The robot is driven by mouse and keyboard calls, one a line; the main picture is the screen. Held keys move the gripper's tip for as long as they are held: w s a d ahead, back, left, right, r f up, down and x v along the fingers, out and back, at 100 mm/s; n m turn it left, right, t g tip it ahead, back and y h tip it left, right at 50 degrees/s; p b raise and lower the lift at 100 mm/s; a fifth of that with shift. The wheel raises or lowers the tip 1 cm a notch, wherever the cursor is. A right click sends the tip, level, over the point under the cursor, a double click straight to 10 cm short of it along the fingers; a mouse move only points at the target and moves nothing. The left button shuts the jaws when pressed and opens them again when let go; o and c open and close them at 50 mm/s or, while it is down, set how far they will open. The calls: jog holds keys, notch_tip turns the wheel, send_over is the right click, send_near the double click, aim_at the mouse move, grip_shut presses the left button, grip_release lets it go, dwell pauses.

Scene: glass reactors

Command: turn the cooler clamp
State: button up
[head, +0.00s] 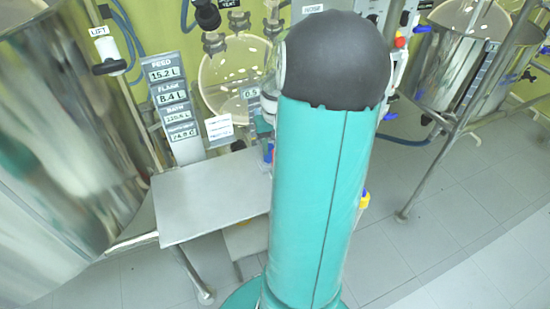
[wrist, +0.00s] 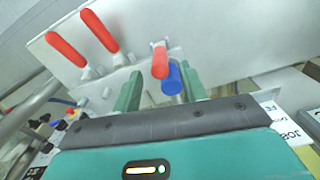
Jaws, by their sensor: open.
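In the wrist view my gripper (wrist: 161,72) is open, with its two green fingers apart. A blue handle or knob (wrist: 172,79) shows between the fingers, closer to the right one. A short red handle (wrist: 159,61) shows just left of it, also between the fingers. I cannot tell whether either is touched. No label identifies the cooler clamp, so I cannot tell which part it is. In the head view my teal arm covers the middle and hides my gripper and the work area.
Two longer red handles (wrist: 99,30) (wrist: 68,48) stand on the pale panel (wrist: 225,35) to the left. The head view shows a grey table (head: 212,198), a display post (head: 172,105), a large steel vessel (head: 60,130) at left and a metal frame at right.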

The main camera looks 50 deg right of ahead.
notch_tip(320, 180, down, 6)
jog(key=shift+r, duration=0.1)
grip_shut()
